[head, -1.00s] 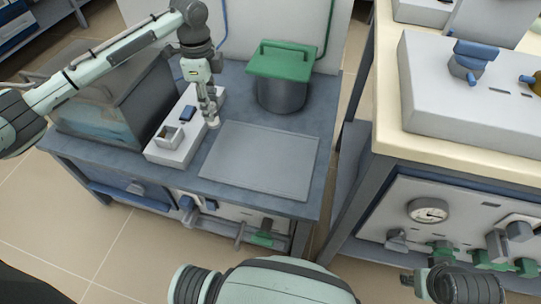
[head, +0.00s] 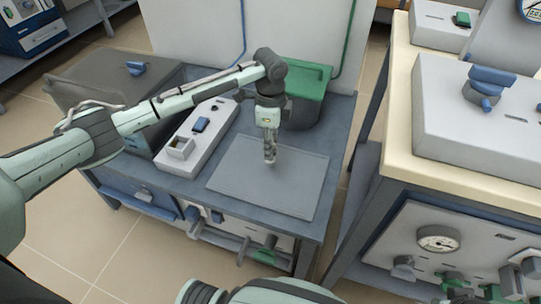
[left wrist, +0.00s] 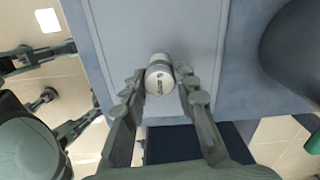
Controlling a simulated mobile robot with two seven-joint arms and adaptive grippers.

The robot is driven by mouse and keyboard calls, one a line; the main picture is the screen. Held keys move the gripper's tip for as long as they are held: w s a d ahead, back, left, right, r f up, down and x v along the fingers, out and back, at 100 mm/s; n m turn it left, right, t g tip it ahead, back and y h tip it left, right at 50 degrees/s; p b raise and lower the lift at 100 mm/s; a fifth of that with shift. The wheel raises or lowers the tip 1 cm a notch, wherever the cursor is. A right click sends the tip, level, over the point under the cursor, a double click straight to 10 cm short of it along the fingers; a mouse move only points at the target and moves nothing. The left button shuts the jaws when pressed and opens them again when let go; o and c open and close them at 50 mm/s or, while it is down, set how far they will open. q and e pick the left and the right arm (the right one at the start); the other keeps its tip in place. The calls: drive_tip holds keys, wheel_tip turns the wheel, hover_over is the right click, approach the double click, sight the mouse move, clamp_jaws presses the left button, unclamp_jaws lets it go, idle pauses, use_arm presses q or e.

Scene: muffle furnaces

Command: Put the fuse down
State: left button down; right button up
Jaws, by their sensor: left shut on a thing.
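The fuse (left wrist: 160,75) is a short pale cylinder with grey ends and small printed marks, seen between my fingers in the left wrist view. My left gripper (left wrist: 160,90) is shut on it. In the head view my left gripper (head: 270,160) points down over the grey flat mat (head: 255,190) on the blue-grey bench. The fuse is hard to make out there, at the fingertips. I cannot tell whether the fuse touches the mat. The right gripper's fingers do not show in the head view.
A white box (head: 197,135) with a small open socket (head: 180,147) and a blue switch stands left of the mat. A dark pot with a green lid (head: 305,80) stands behind. A cream-topped bench (head: 400,150) is at right. The mat is bare.

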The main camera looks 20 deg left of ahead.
use_arm(q)
drive_tip(key=shift+f, duration=0.3)
wheel_tip(320, 180, down, 3)
drive_tip(key=shift+f, duration=0.2)
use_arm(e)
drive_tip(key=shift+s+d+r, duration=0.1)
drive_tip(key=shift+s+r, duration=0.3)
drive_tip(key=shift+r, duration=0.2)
use_arm(q)
drive_tip(key=shift+f, duration=0.1)
drive_tip(key=c, duration=1.2)
unclamp_jaws()
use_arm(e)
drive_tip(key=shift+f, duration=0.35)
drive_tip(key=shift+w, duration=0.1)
